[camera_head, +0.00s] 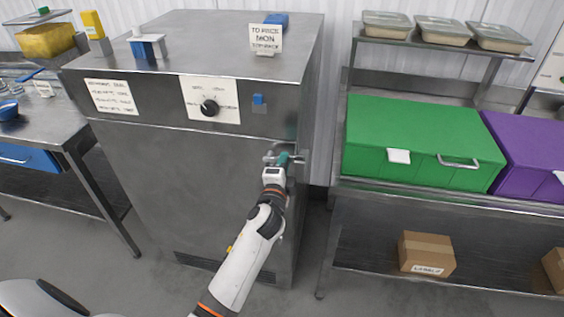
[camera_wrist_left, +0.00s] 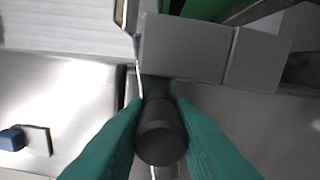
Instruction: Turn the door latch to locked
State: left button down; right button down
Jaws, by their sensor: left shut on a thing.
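The door latch (camera_wrist_left: 160,132) shows in the left wrist view as a dark round-ended handle in front of a grey block (camera_wrist_left: 185,45). My left gripper (camera_wrist_left: 160,140) has a teal finger on each side of this handle and is shut on it. In the head view my left gripper (camera_head: 283,162) is at the right edge of the steel cabinet's door (camera_head: 190,190), and it hides most of the latch. The cabinet door lies flat against the cabinet front. I cannot tell the latch's exact angle. My right gripper is not in view.
A black dial (camera_head: 209,107) and a blue button (camera_head: 258,99) are on the cabinet's upper front. A green bin (camera_head: 420,140) and a purple bin (camera_head: 530,150) stand on a rack to the right. A steel table (camera_head: 45,125) stands at left. The floor in front is clear.

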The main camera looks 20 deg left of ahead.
pick_arm(q)
jog(key=shift+w+a+f+m, duration=0.1)
jog(key=shift+m, duration=0.8)
jog(key=shift+w+f+m, duration=0.1)
jog(key=shift+m, duration=0.8)
jog(key=shift+s+f, duration=0.1)
jog(key=c, duration=1.4)
grip_release()
jog(key=shift+o, duration=0.7)
jog(key=shift+f, duration=0.25)
jog(key=b+v, duration=0.2)
jog(key=v, duration=1)
